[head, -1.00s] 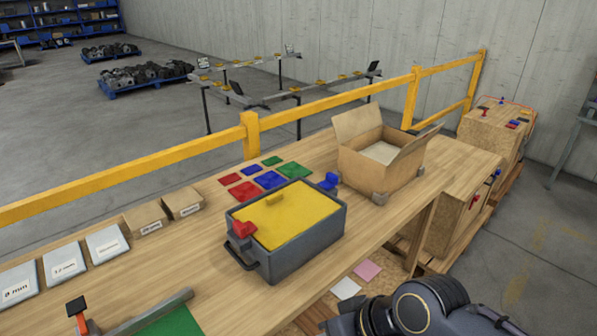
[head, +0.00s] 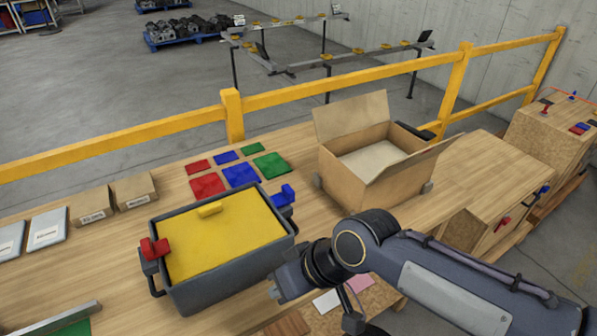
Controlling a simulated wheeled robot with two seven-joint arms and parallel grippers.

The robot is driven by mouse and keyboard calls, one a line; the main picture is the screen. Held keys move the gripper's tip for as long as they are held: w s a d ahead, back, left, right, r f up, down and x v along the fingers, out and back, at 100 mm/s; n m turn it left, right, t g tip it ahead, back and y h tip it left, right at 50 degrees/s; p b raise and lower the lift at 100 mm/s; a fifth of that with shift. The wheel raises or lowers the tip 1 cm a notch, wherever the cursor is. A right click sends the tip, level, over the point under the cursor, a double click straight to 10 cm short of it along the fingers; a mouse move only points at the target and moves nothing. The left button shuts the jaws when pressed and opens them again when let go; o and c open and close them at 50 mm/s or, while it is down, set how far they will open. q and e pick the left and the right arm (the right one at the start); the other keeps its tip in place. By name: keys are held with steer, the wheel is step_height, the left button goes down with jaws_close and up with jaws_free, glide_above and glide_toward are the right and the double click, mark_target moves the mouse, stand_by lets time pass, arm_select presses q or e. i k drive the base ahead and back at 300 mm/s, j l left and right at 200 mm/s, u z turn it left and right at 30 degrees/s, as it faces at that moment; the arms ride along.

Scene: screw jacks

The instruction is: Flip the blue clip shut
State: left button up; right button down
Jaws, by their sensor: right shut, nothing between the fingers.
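A grey box (head: 235,268) with a yellow lid (head: 225,240) stands on the wooden table. The blue clip (head: 284,196) is at the box's right end and sticks outward, away from the lid. A red clip (head: 154,249) is at the left end, against the lid's edge. My right gripper (head: 277,294) is shut and empty, just beyond the box's front right corner, nearer to me than the blue clip. Its fingertips are small and partly dark, and the clip's lower part is hidden by the box rim. My left gripper is not in view.
An open cardboard box (head: 370,165) stands right of the grey box. Flat coloured pads (head: 240,175) lie behind it. Small cartons (head: 92,205) stand at the left. A yellow rail (head: 234,115) runs along the table's far side. Wooden crates (head: 555,140) stand at the far right.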

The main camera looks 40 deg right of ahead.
mark_target(286, 197)
steer(key=l, duration=0.75)
steer(key=k+l, duration=0.15)
steer(key=l, duration=0.55)
steer(key=l+u, duration=0.1)
steer(key=l, duration=0.65)
steer(key=l+z, duration=0.45)
steer(key=z, duration=0.15)
steer(key=k, duration=0.05)
